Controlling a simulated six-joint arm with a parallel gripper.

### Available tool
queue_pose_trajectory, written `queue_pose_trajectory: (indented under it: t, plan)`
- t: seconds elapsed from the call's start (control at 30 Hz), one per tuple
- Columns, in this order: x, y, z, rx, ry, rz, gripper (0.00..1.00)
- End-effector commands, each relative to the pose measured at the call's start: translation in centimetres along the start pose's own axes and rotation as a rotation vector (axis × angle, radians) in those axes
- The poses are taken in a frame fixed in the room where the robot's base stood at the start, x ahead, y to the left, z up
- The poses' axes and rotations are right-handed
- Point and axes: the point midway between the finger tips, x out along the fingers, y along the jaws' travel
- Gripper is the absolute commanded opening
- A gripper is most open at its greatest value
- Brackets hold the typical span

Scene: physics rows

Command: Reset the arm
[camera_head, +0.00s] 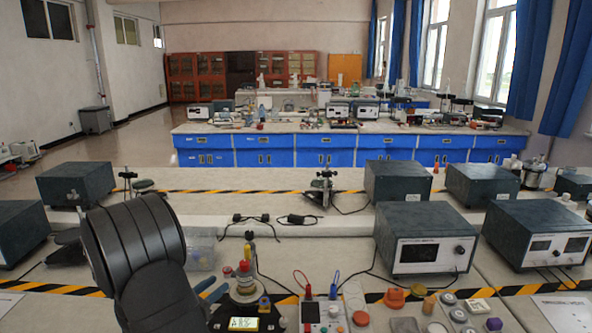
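A large black rounded part of my own arm (140,240) fills the lower left and reaches down past the bottom edge. It hides part of the bench behind it. No gripper fingers show in this view, so their opening and anything they might hold cannot be seen.
Just right of my arm stand a small device with a lit display (243,323) and a red probe (307,288). Small parts crowd the front right, including an orange one (394,298). Grey instrument boxes (425,238) stand right and left. The bench middle (330,240) is fairly clear.

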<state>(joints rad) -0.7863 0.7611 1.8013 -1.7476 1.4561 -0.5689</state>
Motion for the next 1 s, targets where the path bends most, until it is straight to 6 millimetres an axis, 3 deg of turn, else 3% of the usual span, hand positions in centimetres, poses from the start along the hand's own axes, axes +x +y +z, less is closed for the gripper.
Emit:
queue_pose_trajectory:
  t: [0.6, 0.97, 1.0]
  plan:
    - [12.5, -0.1, 0.0, 0.000, 0.000, -0.004, 0.34]
    - [12.1, 0.2, -0.1, 0.001, 0.000, -0.281, 0.34]
    - [11.0, 0.5, 0.0, 0.000, 0.000, -0.279, 0.34]
